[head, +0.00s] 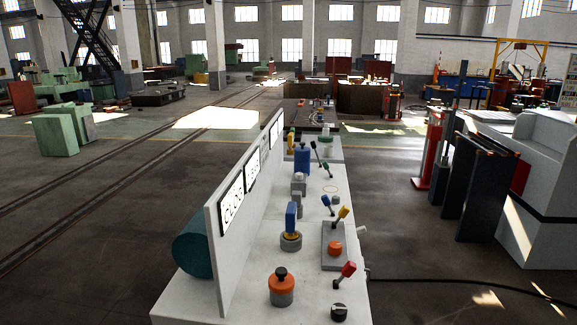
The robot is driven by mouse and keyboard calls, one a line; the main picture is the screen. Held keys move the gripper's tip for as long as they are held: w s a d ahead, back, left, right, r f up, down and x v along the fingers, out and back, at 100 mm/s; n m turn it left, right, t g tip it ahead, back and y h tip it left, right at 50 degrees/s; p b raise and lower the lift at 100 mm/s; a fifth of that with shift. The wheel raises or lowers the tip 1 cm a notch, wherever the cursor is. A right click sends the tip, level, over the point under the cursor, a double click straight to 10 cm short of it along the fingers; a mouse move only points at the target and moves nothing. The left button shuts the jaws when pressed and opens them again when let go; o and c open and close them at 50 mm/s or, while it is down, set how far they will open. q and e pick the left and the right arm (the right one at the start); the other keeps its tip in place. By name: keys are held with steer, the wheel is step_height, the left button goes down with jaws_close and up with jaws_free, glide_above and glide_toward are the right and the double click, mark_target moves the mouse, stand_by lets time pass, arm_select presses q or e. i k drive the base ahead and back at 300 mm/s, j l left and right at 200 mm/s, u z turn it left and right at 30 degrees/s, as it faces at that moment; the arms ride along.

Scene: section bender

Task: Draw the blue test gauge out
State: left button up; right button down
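Two upright blue pieces stand on the white bench, and I cannot tell which is the test gauge. The nearer blue piece (291,217) is narrow and stands in a round grey base with an orange band. The farther blue piece (302,161) is a wider block above a grey and white support. Both are upright, and how deep they sit is hidden. Neither of my grippers shows in the head view, and nothing touches the blue pieces.
The white bench (312,300) also carries an orange-grey knob (281,288), a red-tipped lever (345,273), a yellow-tipped lever (341,214) and an orange button (335,247). An upright white panel (240,210) borders its left side. Dark plates (487,195) stand right, across open floor.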

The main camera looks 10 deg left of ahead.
mark_target(290, 233)
steer(key=u, duration=0.3)
steer(key=i+l+u, duration=0.1)
steer(key=l+u, duration=0.95)
steer(key=l, duration=0.5)
steer(key=k+l, duration=0.1)
steer(key=l, duration=0.5)
steer(key=k+l+u, duration=0.15)
steer(key=l, duration=0.45)
steer(key=i, duration=0.05)
